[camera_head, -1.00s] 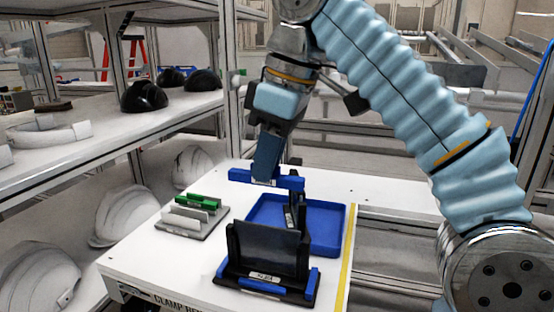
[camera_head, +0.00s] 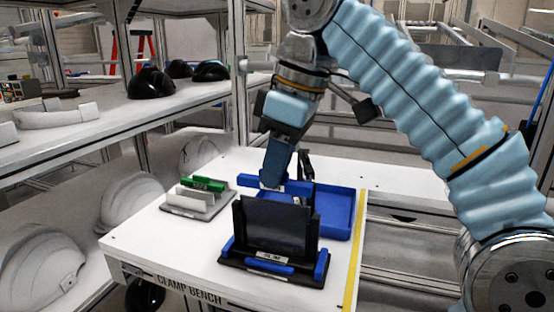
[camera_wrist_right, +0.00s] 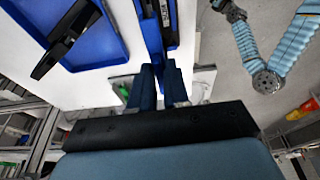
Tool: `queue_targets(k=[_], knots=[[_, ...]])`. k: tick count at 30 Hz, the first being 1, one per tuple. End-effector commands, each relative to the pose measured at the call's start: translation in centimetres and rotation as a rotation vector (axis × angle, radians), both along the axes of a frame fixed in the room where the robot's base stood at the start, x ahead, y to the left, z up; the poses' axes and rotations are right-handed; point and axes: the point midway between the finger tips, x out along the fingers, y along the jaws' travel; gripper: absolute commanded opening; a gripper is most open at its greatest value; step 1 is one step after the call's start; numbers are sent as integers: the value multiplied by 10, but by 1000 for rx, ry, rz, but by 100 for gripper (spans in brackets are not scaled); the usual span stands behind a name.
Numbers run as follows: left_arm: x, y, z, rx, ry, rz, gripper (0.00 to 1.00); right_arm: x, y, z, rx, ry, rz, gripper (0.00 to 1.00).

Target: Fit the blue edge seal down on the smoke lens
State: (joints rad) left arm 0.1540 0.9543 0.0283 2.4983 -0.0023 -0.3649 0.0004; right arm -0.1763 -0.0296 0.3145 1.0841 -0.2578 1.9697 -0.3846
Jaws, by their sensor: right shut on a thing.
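The smoke lens (camera_head: 275,226) is a dark, upright plate in a black stand (camera_head: 235,259) with blue side pieces, at the front of the bench. My right gripper (camera_head: 274,180) is shut on the blue edge seal (camera_head: 246,181), a straight blue bar. In the head view the seal shows just above and behind the lens's top edge; I cannot tell whether they touch. In the right wrist view the gripper's fingers (camera_wrist_right: 159,88) point toward the seal and stand. A small part of my left arm's end (camera_wrist_right: 232,12) shows there, too small to read its jaws.
A blue tray (camera_head: 357,213) lies behind and right of the stand, with a black clamp-like tool (camera_wrist_right: 65,38) in it. A grey rack (camera_head: 183,212) with green and white strips stands left. Shelves with black and white helmet shells line the left side.

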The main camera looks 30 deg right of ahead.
Motion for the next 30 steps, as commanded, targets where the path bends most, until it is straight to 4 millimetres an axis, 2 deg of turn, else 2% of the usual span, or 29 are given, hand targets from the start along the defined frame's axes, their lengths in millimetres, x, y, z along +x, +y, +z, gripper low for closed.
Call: queue_targets(k=[3,30], knots=[[0,0,-4,1,0,1,50,0,0,-5,0,0,0,0],[0,0,0,1,0,1,50,0,0,-4,1,-1,-1,0]])
